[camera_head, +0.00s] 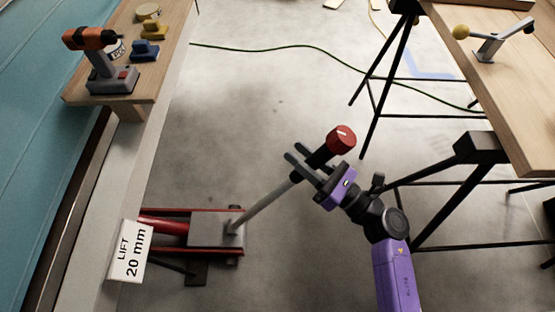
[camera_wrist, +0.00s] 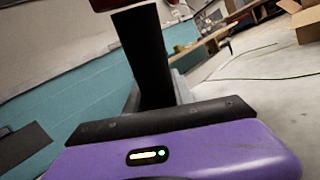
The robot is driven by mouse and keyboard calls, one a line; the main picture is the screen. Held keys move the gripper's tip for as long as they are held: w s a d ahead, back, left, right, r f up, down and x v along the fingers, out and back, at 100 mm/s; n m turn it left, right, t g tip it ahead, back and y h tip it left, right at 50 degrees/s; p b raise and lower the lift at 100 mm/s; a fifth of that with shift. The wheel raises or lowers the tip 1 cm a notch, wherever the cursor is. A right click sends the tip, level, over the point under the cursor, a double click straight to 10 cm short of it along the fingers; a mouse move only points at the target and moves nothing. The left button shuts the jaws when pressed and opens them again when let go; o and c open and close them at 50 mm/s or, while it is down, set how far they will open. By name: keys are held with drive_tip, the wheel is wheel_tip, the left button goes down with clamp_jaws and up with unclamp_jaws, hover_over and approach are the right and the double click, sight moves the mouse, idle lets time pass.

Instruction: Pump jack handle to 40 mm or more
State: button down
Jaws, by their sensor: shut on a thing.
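A red floor jack (camera_head: 215,228) sits on the concrete floor, its left end reaching under the camper's edge. Its grey handle (camera_head: 262,206) slants up to the right and ends in a black grip with a red knob (camera_head: 341,139). A white sign (camera_head: 130,250) beside the jack reads "LIFT 20 mm". My purple gripper (camera_head: 306,170) is shut on the handle just below the red knob. In the wrist view the black grip (camera_wrist: 146,55) rises from the jaws, with part of the red knob at the top edge. The fingertips are mostly hidden there.
A wooden shelf (camera_head: 140,80) at upper left holds an orange drill (camera_head: 100,60) and small yellow and blue items. A wooden table (camera_head: 515,90) on black trestles (camera_head: 470,185) stands at right, near my arm. A green cable crosses the floor behind.

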drive_tip(key=d+f+m+t+b, duration=0.2)
drive_tip(key=d+f+b, duration=0.6)
drive_tip(key=d+b, duration=0.2)
drive_tip(key=d, duration=0.2)
drive_tip(key=shift+s+d+m+t+y, duration=0.25)
drive_tip(key=shift+d+m+t+y, duration=0.05)
drive_tip(key=shift+d+m, duration=0.1)
drive_tip(key=shift+d, duration=0.1)
drive_tip(key=c, duration=1.1)
unclamp_jaws()
drive_tip(key=shift+o, duration=0.2)
drive_tip(key=shift+r, duration=0.1)
drive_tip(key=v, duration=0.8)
